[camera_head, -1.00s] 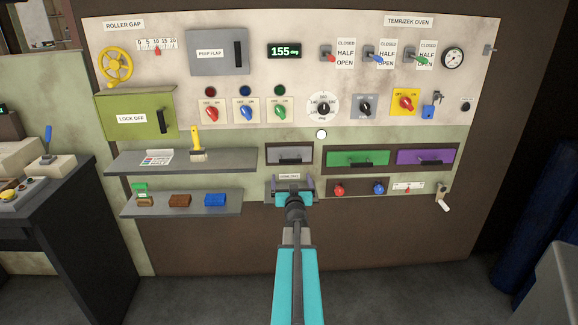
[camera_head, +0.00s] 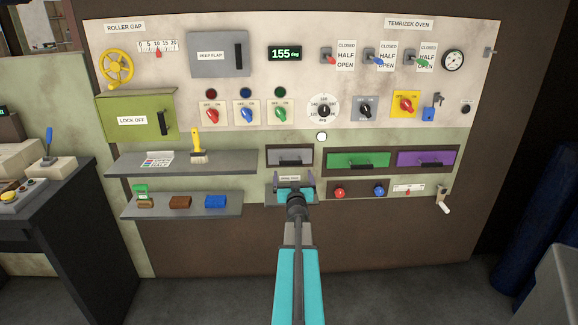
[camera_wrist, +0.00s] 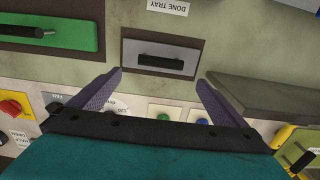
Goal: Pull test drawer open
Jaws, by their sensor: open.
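A grey drawer (camera_head: 283,153) with a black bar handle (camera_head: 291,162) sits flush in its dark frame at the panel's lower middle. No "test" label is readable on it. My gripper (camera_head: 293,182) is open and empty, just below this drawer in the head view. In the upside-down wrist view, the grey drawer (camera_wrist: 150,46) and its handle (camera_wrist: 160,62) show beyond and between the two spread fingertips (camera_wrist: 160,78). The jaws are not around the handle; the exact gap to it is hard to judge.
Green (camera_head: 345,160) and purple (camera_head: 415,158) drawers, both shut, are to the right. Two grey shelves, upper (camera_head: 230,158) and lower (camera_head: 170,208), jut out on the left. A "DONE TRAY" label (camera_wrist: 168,7) is near the grey drawer. Red (camera_head: 340,191) and blue (camera_head: 378,190) knobs are right of the gripper.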

